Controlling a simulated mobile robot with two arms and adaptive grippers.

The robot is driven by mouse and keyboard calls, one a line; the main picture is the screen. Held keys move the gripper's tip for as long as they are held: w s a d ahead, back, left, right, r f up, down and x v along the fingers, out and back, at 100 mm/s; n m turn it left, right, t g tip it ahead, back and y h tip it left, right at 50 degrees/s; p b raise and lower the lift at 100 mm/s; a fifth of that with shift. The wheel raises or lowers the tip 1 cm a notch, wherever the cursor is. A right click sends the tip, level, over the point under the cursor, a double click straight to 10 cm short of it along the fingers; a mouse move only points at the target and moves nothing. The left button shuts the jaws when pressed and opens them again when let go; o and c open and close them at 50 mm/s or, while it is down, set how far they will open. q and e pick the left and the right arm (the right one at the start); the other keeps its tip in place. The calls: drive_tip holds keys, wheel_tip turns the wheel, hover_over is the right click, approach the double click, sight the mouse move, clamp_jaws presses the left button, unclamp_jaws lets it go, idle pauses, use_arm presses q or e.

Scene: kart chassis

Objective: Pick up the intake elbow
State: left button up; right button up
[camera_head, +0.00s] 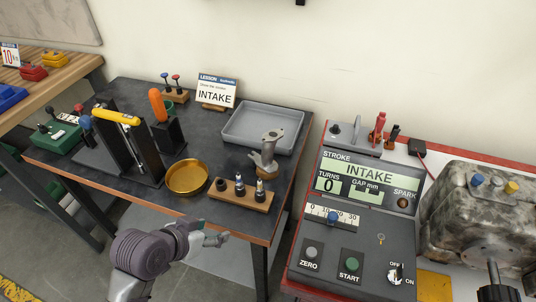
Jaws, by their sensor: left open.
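What looks like the intake elbow (264,154) is a grey metal piece with a round flange on top. It stands upright at the front right corner of the grey tray, partly overlapping the tray in the picture. My left gripper (222,236) is open and appears empty, in front of the dark table's front edge. It is below and left of the elbow in the picture, well apart from it. My right gripper is not in view.
A wooden block with small plugs (240,194) stands between my left gripper and the elbow. A brass bowl (186,178), grey tray (238,124) and black tool stand (119,150) share the table (80,167). A control panel (345,240) stands to the right, beside an engine (480,215).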

sight(265, 149)
use_arm(q)
drive_tip(key=w+d+r+m+t+h, duration=0.3)
drive_tip(key=w+d+r+h, duration=0.15)
drive_tip(key=w+r, duration=0.65)
drive_tip(key=x, duration=0.8)
drive_tip(key=shift+w+d+r, duration=0.15)
drive_tip(key=shift+d+r, duration=0.05)
drive_tip(key=shift+r, duration=0.1)
drive_tip(key=p+x, duration=0.1)
drive_tip(key=x, duration=0.4)
drive_tip(key=shift+d+f, duration=0.3)
drive_tip(key=shift+d, duration=0.05)
drive_tip(key=shift+r, duration=0.1)
clamp_jaws()
